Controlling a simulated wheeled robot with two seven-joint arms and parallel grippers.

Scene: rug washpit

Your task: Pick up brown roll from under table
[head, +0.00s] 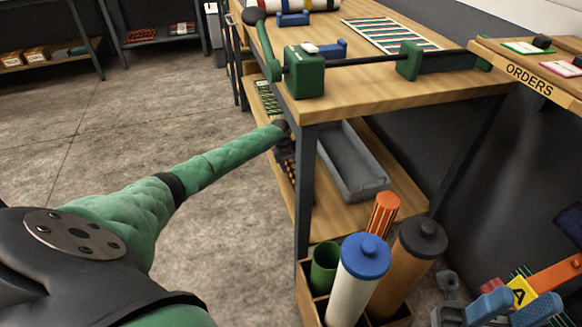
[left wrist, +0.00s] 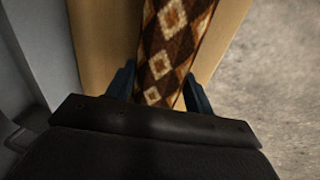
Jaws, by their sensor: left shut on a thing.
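The wooden table (head: 440,88) stands at centre right, with a lower wooden shelf (head: 330,222) under its top. The brown roll (left wrist: 180,38), patterned with cream and tan diamonds, lies along the shelf in the left wrist view. In the head view only a small part of it (head: 291,172) shows beside the table leg. My left gripper (left wrist: 160,75) is shut on the brown roll, one blue-grey finger on each side. In the head view my green-sleeved left arm reaches to the table's near left corner, and the gripper is mostly hidden there. My right gripper is not in view.
A grey metal table leg (head: 305,190) stands close to my left gripper. A grey tray (head: 352,165) sits on the lower shelf. A wooden box with a blue-capped white roll (head: 357,280) and other rolls stands in front. The floor (head: 100,130) at left is clear.

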